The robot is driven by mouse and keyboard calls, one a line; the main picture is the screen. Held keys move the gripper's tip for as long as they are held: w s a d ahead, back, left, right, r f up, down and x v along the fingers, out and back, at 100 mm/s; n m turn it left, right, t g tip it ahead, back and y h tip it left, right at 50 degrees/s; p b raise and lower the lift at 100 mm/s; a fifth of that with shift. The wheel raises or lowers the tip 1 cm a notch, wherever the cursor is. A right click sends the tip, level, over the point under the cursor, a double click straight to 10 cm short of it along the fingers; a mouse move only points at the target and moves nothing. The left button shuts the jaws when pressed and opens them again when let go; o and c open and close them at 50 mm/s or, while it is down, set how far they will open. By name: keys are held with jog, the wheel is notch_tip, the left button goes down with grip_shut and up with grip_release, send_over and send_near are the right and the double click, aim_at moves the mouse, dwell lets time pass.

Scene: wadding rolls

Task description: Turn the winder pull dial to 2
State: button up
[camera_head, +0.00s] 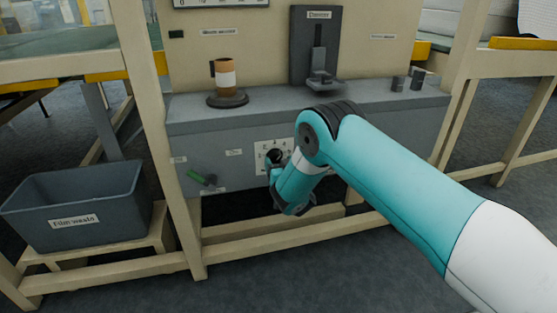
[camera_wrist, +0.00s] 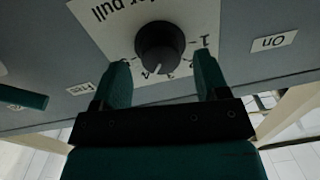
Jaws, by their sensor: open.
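The winder pull dial is a round dark knob (camera_wrist: 160,45) on a white plate (camera_wrist: 108,18), printed with "pull" and a ring of numbers, partly hidden. Its white pointer line points down in the wrist view, toward my gripper; I cannot tell for sure which number it meets. My gripper (camera_wrist: 160,68) is open, with one green finger on each side of the knob's lower part. I cannot tell whether the fingers touch it. In the head view the plate (camera_head: 262,148) shows on the grey panel, and my arm partly covers it.
A green-handled lever (camera_head: 203,179) is left of the dial on the panel. On the shelf stand a brown spool (camera_head: 226,78), a dark upright device (camera_head: 318,50) and small dark cylinders (camera_head: 408,80). A grey bin (camera_head: 75,207) stands at left. A beige rail (camera_head: 270,240) runs below the panel.

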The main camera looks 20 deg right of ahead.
jog(key=shift+w, duration=0.65)
jog(key=shift+c, duration=0.3)
jog(key=c, duration=0.9)
jog(key=shift+o, duration=0.2)
